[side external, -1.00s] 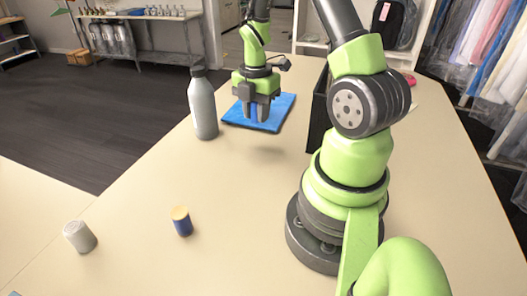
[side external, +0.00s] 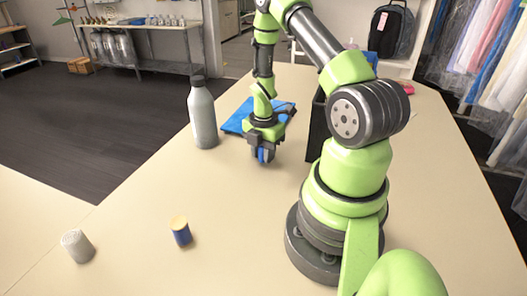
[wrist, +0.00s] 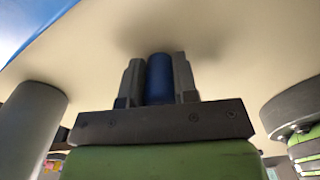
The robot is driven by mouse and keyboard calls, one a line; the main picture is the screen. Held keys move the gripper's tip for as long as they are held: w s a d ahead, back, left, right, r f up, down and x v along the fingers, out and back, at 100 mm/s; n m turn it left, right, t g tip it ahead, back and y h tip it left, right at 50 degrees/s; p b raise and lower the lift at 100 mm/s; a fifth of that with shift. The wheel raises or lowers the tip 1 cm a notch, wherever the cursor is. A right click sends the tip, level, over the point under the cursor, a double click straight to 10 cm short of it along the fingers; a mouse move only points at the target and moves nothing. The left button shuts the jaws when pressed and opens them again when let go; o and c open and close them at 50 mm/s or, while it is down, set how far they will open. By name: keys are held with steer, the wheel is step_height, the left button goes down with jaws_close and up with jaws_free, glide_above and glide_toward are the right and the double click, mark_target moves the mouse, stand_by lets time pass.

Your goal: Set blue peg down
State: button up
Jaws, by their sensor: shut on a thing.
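The blue peg (wrist: 159,79) is between the two fingers of my gripper (side external: 264,155), which is shut on it. In the side view the peg is mostly hidden by the fingers, low over the table just in front of the blue mat (side external: 234,122). In the wrist view the gripper (wrist: 158,82) holds the peg against a plain stretch of table, with a soft shadow beyond its tip. I cannot tell whether the peg touches the table.
A grey bottle (side external: 202,118) stands left of my gripper. A black box (side external: 318,128) stands close to its right. A blue cylinder with a yellow top (side external: 181,232) and a white ribbed cylinder (side external: 78,246) stand at the front left. The table (side external: 235,200) between is clear.

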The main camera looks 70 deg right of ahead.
steer(key=shift+f, duration=0.15)
steer(key=o, duration=0.9)
